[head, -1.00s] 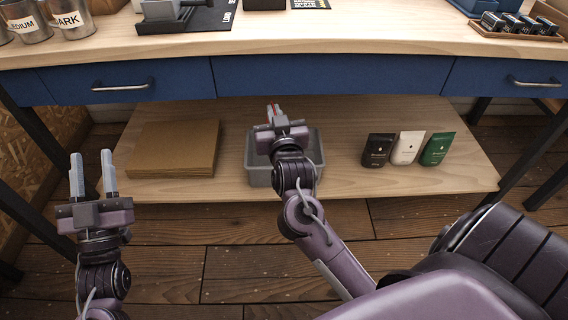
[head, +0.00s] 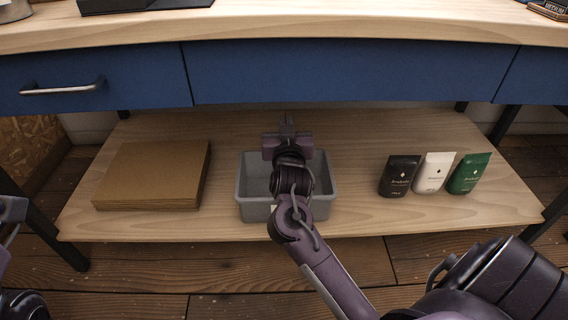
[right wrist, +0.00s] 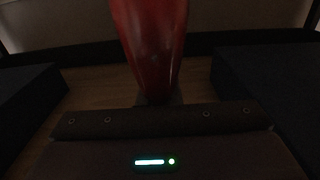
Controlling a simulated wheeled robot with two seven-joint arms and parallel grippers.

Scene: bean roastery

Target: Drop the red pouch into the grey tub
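The grey tub (head: 254,208) stands on the low shelf under the table, near the middle in the head view. My right gripper (head: 287,124) reaches in under the drawers, and in the picture it lies over the tub's back rim. Its fingers look close together. The red pouch (right wrist: 151,38) fills the upper middle of the right wrist view, narrowing down to between the fingers, so the gripper is shut on it. In the head view the pouch is hidden. Only an edge of my left gripper shows at the far left, with its fingers out of frame.
A brown cardboard stack (head: 152,176) lies on the shelf left of the tub. Black (head: 399,177), white (head: 434,173) and green (head: 469,174) pouches stand to the right. Blue drawers (head: 340,75) hang above. Bare shelf lies either side of the tub.

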